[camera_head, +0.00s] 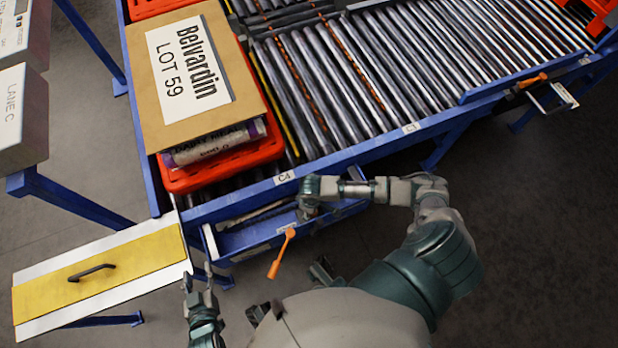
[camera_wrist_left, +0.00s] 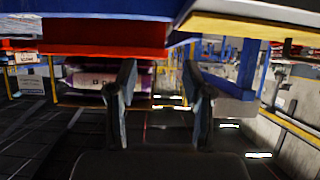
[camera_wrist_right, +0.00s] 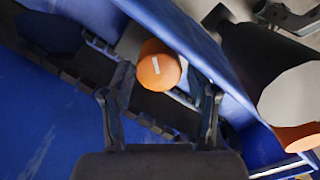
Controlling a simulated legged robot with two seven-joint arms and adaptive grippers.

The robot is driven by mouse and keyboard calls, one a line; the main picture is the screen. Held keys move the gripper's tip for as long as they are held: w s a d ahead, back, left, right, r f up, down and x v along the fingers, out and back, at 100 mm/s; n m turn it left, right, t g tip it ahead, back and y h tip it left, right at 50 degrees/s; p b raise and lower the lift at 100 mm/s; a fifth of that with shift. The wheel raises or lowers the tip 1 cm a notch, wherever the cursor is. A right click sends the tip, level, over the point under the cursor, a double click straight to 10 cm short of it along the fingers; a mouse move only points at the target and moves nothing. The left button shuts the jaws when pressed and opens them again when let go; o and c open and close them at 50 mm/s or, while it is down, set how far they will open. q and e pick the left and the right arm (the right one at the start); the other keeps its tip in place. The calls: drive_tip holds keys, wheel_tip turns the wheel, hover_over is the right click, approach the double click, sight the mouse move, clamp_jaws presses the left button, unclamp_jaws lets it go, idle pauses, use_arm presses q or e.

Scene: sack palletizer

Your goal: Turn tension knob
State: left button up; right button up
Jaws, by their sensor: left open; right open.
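The tension knob (camera_wrist_right: 158,68) is a round orange knob with a white mark on its face, in the right wrist view. My right gripper (camera_wrist_right: 168,84) is open, with its fingers pointing at the knob; the knob shows between the fingertips, nearer the left one. I cannot tell whether they touch it. In the head view my right gripper (camera_head: 306,207) is over the blue trough beside the conveyor, and the knob is hidden there. My left gripper (camera_head: 198,278) is open and empty near the yellow panel; its fingers also show in the left wrist view (camera_wrist_left: 158,85).
An orange lever (camera_head: 282,253) sticks out from the blue trough (camera_head: 255,238). The roller conveyor (camera_head: 330,85) carries a red tray (camera_head: 225,160) with sacks under a Belvardin board (camera_head: 190,75). A yellow panel (camera_head: 125,265) with a black handle lies at left.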

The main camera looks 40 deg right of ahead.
drive_tip(key=shift+a+f, duration=0.1)
drive_tip(key=shift+f, duration=0.35)
drive_tip(key=shift+d, duration=0.25)
drive_tip(key=c, duration=0.9)
use_arm(q)
drive_tip(key=shift+w+d+r+t, duration=0.2)
drive_tip(key=shift+w+r+t, duration=0.2)
drive_tip(key=shift+r, duration=0.1)
